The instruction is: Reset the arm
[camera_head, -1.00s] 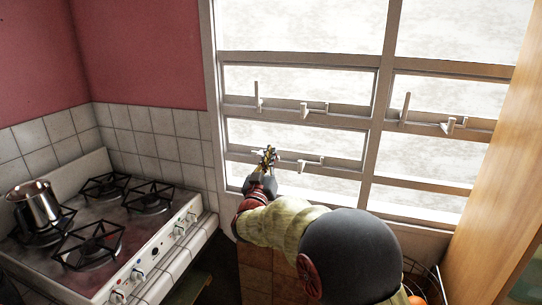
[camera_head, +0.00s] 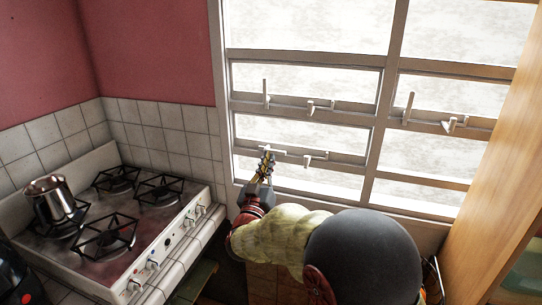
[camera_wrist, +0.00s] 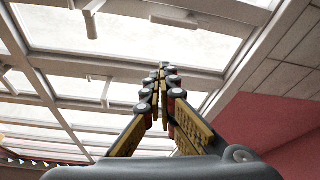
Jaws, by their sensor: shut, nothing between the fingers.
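My gripper (camera_head: 266,163) is in front of the lower part of the window, pointing up and away from my body. It is shut and holds nothing. In the wrist view my gripper (camera_wrist: 163,70) shows its fingers meeting at the tips, with the window behind them. My own arm runs from the gripper down to the lower right in the head view.
The window (camera_head: 376,137) has several handles jutting out near the gripper. A stove (camera_head: 152,225) with a metal pot (camera_head: 52,198) stands at the left. A wooden panel (camera_head: 492,150) stands at the right. Tiled wall (camera_head: 170,143) lies behind the stove.

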